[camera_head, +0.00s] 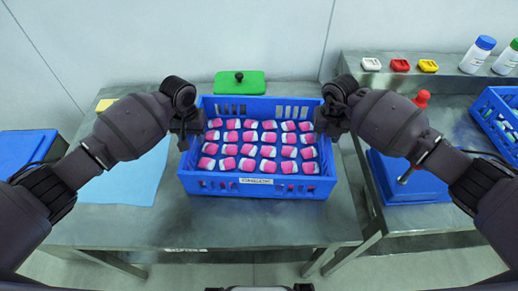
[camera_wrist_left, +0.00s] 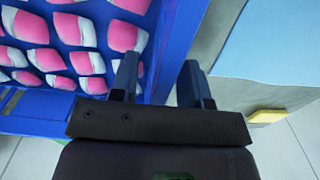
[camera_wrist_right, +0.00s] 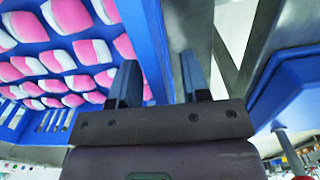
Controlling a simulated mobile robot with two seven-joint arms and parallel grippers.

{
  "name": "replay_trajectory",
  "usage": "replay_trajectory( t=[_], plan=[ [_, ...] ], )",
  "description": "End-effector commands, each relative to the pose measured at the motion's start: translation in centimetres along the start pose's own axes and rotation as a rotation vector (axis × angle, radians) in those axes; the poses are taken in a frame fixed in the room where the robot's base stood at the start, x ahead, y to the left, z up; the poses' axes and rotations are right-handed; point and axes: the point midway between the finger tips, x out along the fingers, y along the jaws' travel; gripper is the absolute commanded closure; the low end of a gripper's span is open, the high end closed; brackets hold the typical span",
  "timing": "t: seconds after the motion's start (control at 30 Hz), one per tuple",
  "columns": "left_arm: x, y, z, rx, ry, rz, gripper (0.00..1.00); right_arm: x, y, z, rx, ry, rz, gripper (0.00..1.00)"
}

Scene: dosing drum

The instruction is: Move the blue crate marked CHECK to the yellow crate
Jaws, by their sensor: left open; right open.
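A blue crate (camera_head: 258,190) full of pink-and-white packets stands on the steel table in front of me. Its front label is too small to read surely. My left gripper (camera_head: 187,128) is open at the crate's left wall. In the left wrist view its fingers (camera_wrist_left: 160,82) sit on either side of the wall's rim (camera_wrist_left: 172,45). My right gripper (camera_head: 328,122) is open at the right wall. In the right wrist view its fingers (camera_wrist_right: 160,82) likewise stand either side of the rim (camera_wrist_right: 152,35). I see no yellow crate in these views.
A green lid (camera_head: 239,84) lies behind the crate. A light-blue mat (camera_head: 125,180) lies left, with a small yellow block (camera_head: 105,104) behind. On the right bench are a blue scale-like box (camera_head: 410,190), another blue crate (camera_head: 495,118), bottles (camera_head: 477,55) and small coloured pieces (camera_head: 400,65).

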Motion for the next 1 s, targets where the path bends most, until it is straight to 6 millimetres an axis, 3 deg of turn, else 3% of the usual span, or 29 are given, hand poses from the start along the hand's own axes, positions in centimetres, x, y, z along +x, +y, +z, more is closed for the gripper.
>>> replay_trajectory(
  t=[0.43, 0.7, 1.0],
  plan=[
    [0.68, 0.01, 0.0, 0.0, 0.001, 0.0, 0.57, 0.73, -0.01, -0.04, 0.0, 0.001, 0.0, 0.57],
    [0.66, 0.0, -0.01, 0.0, 0.001, 0.0, 0.99, 0.7, -0.01, -0.03, 0.0, 0.001, 0.0, 0.99],
    [0.65, -0.01, -0.01, 0.0, 0.001, 0.0, 1.0, 0.68, -0.03, -0.02, 0.0, 0.001, -0.001, 1.0]
  ],
)
